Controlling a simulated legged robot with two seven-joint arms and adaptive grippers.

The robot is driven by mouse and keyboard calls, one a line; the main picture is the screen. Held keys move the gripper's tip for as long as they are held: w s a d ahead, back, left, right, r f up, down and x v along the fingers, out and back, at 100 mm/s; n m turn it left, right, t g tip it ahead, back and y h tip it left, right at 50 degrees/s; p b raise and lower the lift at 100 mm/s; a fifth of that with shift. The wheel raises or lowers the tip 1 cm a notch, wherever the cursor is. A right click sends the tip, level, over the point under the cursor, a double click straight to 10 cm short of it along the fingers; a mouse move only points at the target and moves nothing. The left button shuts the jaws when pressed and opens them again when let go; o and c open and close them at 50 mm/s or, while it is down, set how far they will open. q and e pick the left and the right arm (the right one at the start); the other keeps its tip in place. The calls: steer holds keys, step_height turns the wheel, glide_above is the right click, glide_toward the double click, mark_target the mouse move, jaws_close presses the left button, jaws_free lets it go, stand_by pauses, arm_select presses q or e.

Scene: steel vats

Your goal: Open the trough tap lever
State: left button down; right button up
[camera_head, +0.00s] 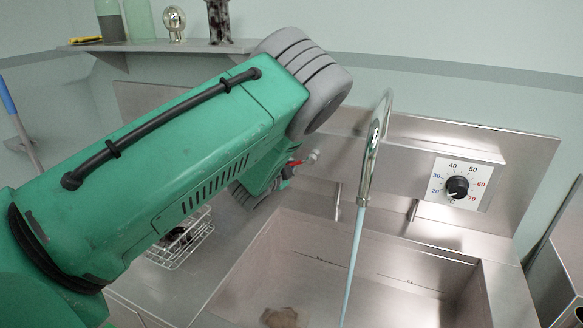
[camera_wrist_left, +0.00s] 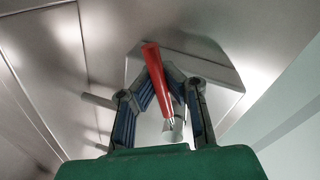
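The trough tap lever is a red handle (camera_wrist_left: 158,75) on a small metal stem. In the left wrist view it stands between my left gripper's fingers (camera_wrist_left: 160,78) and hides part of the tips. The tips lie close to the lever, but contact and grip cannot be made out. In the head view the red lever (camera_head: 296,162) shows just right of my green left wrist, which hides most of the left gripper (camera_head: 272,185). A pale blue stream (camera_head: 353,260) runs from the curved metal spout (camera_head: 372,150) into the steel trough (camera_head: 395,255). My right gripper is not in view.
A temperature dial (camera_head: 457,188) sits on the back panel at the right. A wire basket (camera_head: 182,243) is on the steel counter left of the trough. A shelf (camera_head: 150,46) holds bottles above. A brown object (camera_head: 281,317) lies in the trough.

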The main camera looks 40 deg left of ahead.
arm_select(q)
steer(key=shift+f, duration=0.2)
steer(key=c, duration=1.6)
jaws_free()
steer(key=shift+s, duration=0.1)
steer(key=shift+r, duration=0.1)
steer(key=shift+s+d, duration=0.1)
steer(key=v, duration=1.1)
steer(key=shift+s, duration=0.3)
steer(key=shift+d, duration=0.1)
